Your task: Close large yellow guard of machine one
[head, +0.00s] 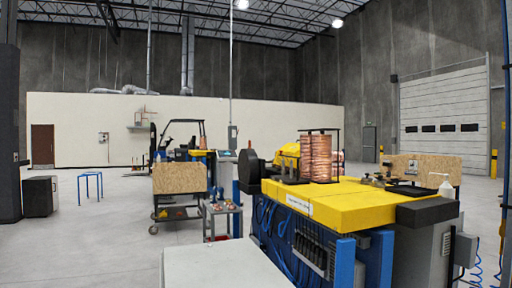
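A large blue and grey machine (290,234) stands at the right front, with a flat yellow top (345,203) and a white label on its front edge. Neither of my grippers is in view.
A pale flat surface (222,268) fills the bottom centre. A cart with a wooden board (180,179) and a small tool trolley (222,212) stand left of the machine. Open floor (95,235) lies to the left, with a blue stand (90,178) and a dark cabinet (40,197).

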